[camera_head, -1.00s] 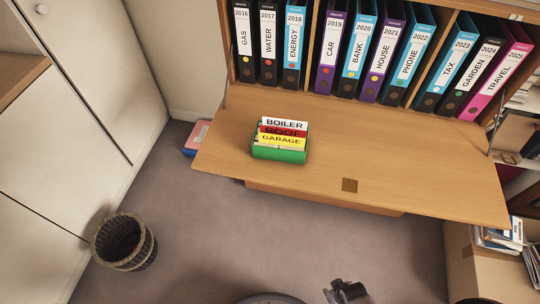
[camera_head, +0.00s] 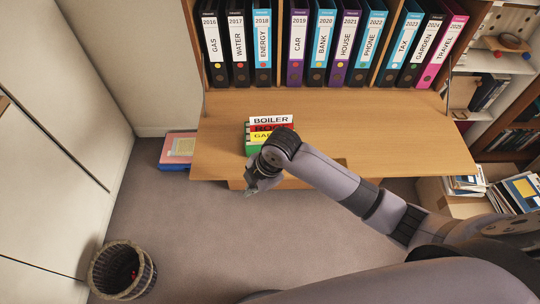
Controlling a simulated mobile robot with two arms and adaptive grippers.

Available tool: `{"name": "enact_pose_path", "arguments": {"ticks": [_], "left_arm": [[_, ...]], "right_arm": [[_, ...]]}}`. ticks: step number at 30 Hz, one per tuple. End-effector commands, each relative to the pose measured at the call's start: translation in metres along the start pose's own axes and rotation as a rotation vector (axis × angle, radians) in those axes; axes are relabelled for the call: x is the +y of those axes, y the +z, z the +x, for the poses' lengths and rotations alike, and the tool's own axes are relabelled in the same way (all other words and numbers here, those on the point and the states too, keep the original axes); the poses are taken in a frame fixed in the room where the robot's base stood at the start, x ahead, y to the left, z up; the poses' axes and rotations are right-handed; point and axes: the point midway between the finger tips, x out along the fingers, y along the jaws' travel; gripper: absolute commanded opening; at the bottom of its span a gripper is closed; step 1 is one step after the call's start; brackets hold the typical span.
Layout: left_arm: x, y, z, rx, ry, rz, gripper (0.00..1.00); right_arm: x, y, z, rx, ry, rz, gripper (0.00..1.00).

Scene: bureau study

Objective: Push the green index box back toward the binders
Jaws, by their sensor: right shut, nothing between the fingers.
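The green index box (camera_head: 248,142) stands on the fold-down wooden desk flap (camera_head: 400,140), towards its left side and near the front edge. Cards labelled BOILER and others stand up in it; my right arm hides its right front part. The binders (camera_head: 264,50) stand upright in a row in the shelf behind the flap, with bare wood between them and the box. My right gripper (camera_head: 252,188) is shut and empty, pointing down at the near side of the box, by the flap's front edge. I cannot tell whether it touches the box. My left gripper is not in view.
A wicker basket (camera_head: 122,272) stands on the floor at the lower left. A pink and blue stack (camera_head: 178,150) lies on the floor left of the flap. A cardboard box (camera_head: 452,198) with books stands at the right. The flap's right half is clear.

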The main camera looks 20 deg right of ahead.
Motion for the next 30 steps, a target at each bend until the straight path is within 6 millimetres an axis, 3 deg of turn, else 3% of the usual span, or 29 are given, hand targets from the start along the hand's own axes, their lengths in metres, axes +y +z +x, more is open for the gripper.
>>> {"name": "enact_pose_path", "arguments": {"ticks": [5, 9, 12, 17, 23, 30], "left_arm": [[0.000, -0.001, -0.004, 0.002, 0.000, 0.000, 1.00], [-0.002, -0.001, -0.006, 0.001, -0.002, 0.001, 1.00], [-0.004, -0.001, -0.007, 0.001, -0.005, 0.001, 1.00], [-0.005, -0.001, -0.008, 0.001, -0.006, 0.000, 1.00], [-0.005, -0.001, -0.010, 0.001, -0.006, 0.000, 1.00], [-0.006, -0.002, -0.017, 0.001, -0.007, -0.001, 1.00]], "right_arm": [[0.024, 0.007, -0.036, -0.042, -0.073, -0.372, 0.00], [0.036, 0.024, -0.074, -0.078, -0.186, -0.722, 0.00], [0.039, 0.037, -0.096, -0.090, -0.264, -0.898, 0.00], [0.040, 0.049, -0.116, -0.089, -0.336, -1.042, 0.00], [0.036, 0.053, -0.107, -0.083, -0.353, -1.069, 0.00], [0.024, 0.064, -0.063, -0.083, -0.353, -1.065, 0.00]]}}
